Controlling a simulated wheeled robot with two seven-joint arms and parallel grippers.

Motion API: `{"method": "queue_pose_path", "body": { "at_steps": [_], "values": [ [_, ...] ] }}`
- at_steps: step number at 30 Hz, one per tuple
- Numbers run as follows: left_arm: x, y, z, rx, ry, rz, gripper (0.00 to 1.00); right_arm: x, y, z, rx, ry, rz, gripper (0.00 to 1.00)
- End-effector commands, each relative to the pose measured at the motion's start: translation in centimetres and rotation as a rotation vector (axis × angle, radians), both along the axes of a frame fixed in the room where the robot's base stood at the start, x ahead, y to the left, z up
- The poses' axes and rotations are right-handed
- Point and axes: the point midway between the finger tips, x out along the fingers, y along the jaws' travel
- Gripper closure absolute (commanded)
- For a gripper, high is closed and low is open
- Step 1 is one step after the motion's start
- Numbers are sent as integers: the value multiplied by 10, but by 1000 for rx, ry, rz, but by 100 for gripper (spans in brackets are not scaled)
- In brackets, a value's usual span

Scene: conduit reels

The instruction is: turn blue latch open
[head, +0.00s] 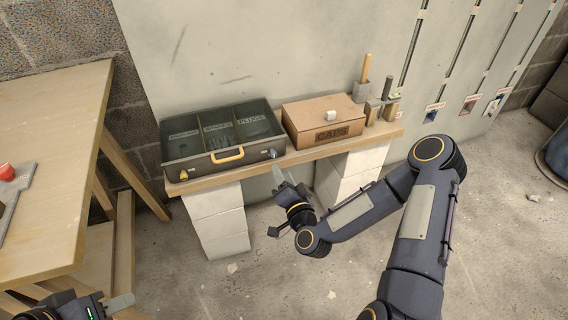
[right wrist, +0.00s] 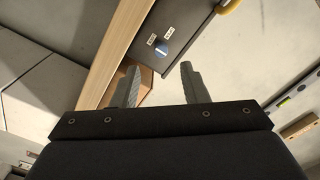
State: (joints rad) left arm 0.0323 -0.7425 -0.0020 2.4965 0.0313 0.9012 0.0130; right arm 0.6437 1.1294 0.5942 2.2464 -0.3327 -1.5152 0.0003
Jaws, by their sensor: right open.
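A dark green case (head: 215,160) with labelled compartments and a yellow handle stands on a wooden shelf. The blue latch (head: 272,153) is at the right end of its front face. My right gripper (head: 286,178) is open and empty, just below and in front of the latch. In the right wrist view its fingers (right wrist: 158,80) are apart, with the latch beyond their tips, not touched. My left gripper (head: 118,303) is partly cut off at bottom left.
A yellow latch (head: 184,175) is at the case's left end. A cardboard box (head: 322,118) stands right of the case on the shelf (head: 330,150), with tools in holders (head: 375,105) further right. A wooden table (head: 50,150) with a red item stands left. White blocks carry the shelf.

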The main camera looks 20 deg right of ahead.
Motion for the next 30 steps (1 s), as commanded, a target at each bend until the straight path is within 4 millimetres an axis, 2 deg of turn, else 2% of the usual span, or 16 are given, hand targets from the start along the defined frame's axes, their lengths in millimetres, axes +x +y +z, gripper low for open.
{"method": "queue_pose_path", "body": {
  "at_steps": [9,13,18,25,30],
  "values": [
    [0,0,-5,0,-1,0,64,49,1,1,-2,-3,-2,60],
    [0,0,-7,0,-1,0,64,64,2,0,-2,-1,1,60],
    [0,0,-8,0,-1,0,64,73,3,1,-2,1,1,60],
    [0,0,-8,0,0,0,64,73,3,1,-2,1,2,60],
    [0,0,-8,0,0,0,64,73,3,1,-2,1,2,82]
  ]
}}
